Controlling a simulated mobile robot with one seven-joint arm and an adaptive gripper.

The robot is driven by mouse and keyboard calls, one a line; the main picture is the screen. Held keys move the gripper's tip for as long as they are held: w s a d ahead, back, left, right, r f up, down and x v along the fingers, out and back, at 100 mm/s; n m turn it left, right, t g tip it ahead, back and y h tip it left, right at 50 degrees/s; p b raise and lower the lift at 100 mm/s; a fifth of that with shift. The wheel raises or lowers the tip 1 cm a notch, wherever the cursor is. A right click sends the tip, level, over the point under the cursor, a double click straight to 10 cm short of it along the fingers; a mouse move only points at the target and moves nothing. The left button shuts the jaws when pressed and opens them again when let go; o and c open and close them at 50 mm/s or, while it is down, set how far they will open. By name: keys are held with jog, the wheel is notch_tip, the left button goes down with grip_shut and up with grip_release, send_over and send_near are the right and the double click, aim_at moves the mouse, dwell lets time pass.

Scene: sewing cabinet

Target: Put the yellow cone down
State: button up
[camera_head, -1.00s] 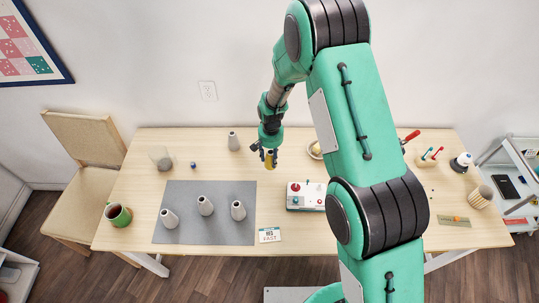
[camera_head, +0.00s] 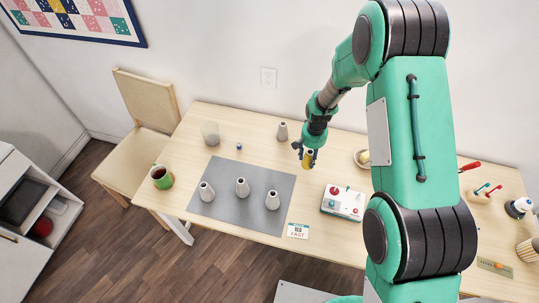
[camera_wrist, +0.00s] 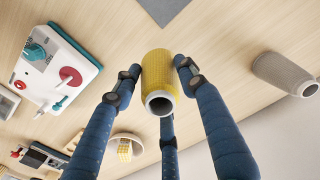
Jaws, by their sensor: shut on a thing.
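The yellow cone (camera_wrist: 158,75) is between the fingers of my gripper (camera_wrist: 158,85), which is shut on it. In the wrist view its open round end faces the camera, and fingers touch its left and right sides. In the head view the cone (camera_head: 308,158) hangs below my gripper (camera_head: 306,152), over the back part of the table (camera_head: 232,118), to the right of the grey mat. I cannot tell how far it is above the table.
The grey mat (camera_head: 222,205) bears three grey cones. Another grey cone (camera_head: 282,132) stands behind it, left of my gripper; it also shows in the wrist view (camera_wrist: 285,73). A white control box (camera_head: 343,201) stands to the right. A bowl (camera_head: 362,158) lies behind the box.

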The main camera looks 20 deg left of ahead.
jog(key=s+a+n, duration=0.5)
jog(key=s+a, duration=0.5)
jog(key=a, duration=0.5)
jog(key=shift+s+p, duration=0.35)
jog(key=shift+s, duration=0.05)
jog(key=shift+r, duration=0.1)
jog(key=w+a+f, duration=0.1)
jog(key=w+a, duration=0.7)
jog(key=w, duration=0.5)
jog(key=shift+w+a+f, duration=0.2)
jog(key=shift+w+a, duration=0.05)
jog(key=shift+a, duration=0.1)
jog(key=shift+f, duration=0.1)
jog(key=shift+f, duration=1.7)
jog(key=shift+f, duration=0.15)
